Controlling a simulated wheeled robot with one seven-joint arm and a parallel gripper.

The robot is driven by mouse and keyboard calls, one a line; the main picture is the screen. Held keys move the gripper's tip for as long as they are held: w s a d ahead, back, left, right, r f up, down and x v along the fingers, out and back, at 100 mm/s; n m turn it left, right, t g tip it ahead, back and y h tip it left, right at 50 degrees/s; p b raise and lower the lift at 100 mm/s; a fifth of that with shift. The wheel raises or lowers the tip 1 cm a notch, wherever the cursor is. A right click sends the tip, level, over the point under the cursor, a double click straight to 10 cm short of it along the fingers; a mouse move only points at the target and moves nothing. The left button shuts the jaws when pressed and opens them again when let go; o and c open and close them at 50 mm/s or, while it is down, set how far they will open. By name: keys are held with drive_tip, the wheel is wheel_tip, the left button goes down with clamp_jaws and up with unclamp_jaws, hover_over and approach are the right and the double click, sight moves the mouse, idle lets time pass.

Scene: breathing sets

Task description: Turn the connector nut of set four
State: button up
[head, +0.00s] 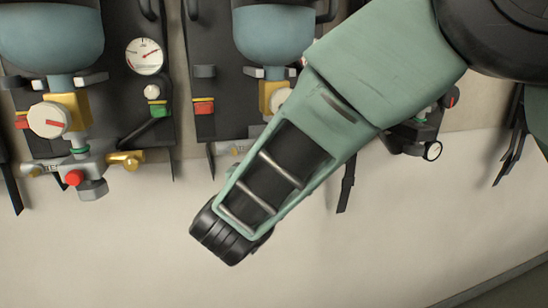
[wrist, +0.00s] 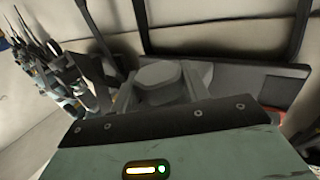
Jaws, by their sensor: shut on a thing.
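In the wrist view, a grey, blunt-edged connector nut (wrist: 160,74) sits between the two fingers of my gripper (wrist: 162,90). The fingers are shut on its sides, and their tips are partly hidden by the nut and the gripper's body. In the head view my green arm crosses in front of the second set (head: 272,35) and hides its lower part. My gripper and the held nut cannot be made out there. No number shows on any set, so I cannot tell which is set four.
The left set (head: 50,35) hangs on a dark backplate with a gauge (head: 145,56), a white knob (head: 48,120) and a red button (head: 74,178). Dark straps hang nearby. The pale wall below is bare. In the wrist view, several sets (wrist: 65,75) line the left side.

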drive_tip(key=shift+m+g+h+p, duration=0.6)
drive_tip(key=shift+m+h, duration=0.5)
drive_tip(key=shift+h, duration=0.5)
drive_tip(key=shift+r+h, duration=0.1)
drive_tip(key=shift+h, duration=0.2)
drive_tip(key=o, duration=1)
drive_tip(key=b+v, duration=0.1)
drive_tip(key=v, duration=0.4)
drive_tip(key=b+v, duration=0.1)
drive_tip(key=v, duration=0.5)
drive_tip(key=b+v, duration=0.1)
drive_tip(key=v, duration=0.5)
drive_tip(key=shift+s+a+r, duration=0.15)
drive_tip(key=shift+a+r, duration=0.05)
